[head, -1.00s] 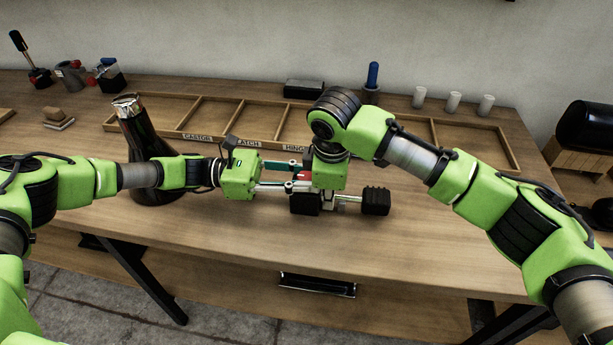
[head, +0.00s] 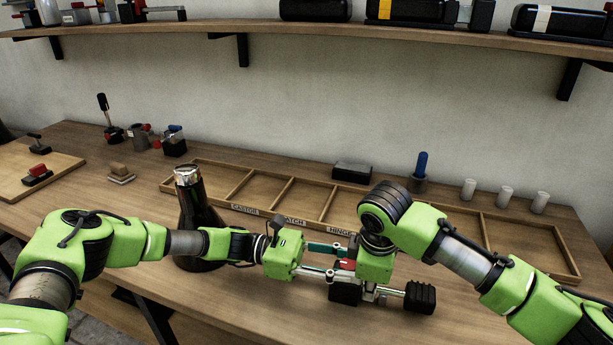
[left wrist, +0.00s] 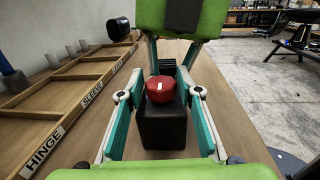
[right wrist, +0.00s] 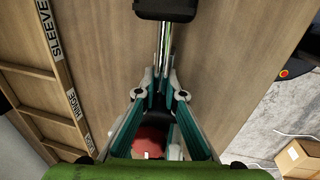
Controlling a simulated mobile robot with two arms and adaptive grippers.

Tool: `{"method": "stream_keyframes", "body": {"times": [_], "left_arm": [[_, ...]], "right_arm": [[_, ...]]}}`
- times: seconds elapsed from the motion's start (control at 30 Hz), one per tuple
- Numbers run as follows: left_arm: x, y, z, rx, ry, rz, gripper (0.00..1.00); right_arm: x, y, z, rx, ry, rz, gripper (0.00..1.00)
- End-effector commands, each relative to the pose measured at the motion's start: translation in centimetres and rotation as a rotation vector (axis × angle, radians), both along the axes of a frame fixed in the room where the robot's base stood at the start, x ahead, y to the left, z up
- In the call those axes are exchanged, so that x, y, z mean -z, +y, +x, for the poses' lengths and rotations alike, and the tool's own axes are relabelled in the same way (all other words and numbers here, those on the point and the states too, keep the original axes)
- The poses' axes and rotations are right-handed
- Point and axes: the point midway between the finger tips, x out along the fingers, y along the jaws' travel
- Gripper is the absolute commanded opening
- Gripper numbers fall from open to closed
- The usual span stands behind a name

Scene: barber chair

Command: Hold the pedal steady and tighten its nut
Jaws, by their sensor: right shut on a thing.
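The pedal shows as a metal bar (head: 387,291) with a black pad (head: 420,297) at its right end and a black block (head: 345,293) at the left. A red round piece, perhaps the nut, (left wrist: 161,88) sits on the block (left wrist: 163,128) in the left wrist view. My right gripper (right wrist: 161,76) comes from above and is shut on the bar. The pad (right wrist: 165,8) lies beyond its tips. My left gripper (left wrist: 170,62) reaches in level from the left, its fingers spread on both sides of the red piece. Contact there cannot be told. My right gripper partly hides the pedal.
A divided wooden tray (head: 262,190) with labels lies behind the arms. A dark bottle-shaped thing (head: 196,215) stands close behind my left forearm. White cylinders (head: 505,197) stand at the back right. A shelf (head: 300,36) crosses the wall above.

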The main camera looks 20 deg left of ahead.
Motion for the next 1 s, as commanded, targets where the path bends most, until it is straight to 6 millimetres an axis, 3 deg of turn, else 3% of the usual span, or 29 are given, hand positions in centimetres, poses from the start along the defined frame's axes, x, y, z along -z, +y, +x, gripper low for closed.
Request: {"method": "stream_keyframes", "body": {"times": [0.6, 1.0], "left_arm": [[0.08, -0.05, -0.13, -0.406, 0.006, -0.007, 0.33], [0.07, -0.73, -0.23, -0.540, 0.007, -0.007, 0.33]], "right_arm": [[-0.11, -0.01, 0.08, 0.001, -0.002, 0.001, 0.00], [-0.13, 0.00, 0.09, 0.001, -0.003, 0.001, 0.00]]}}
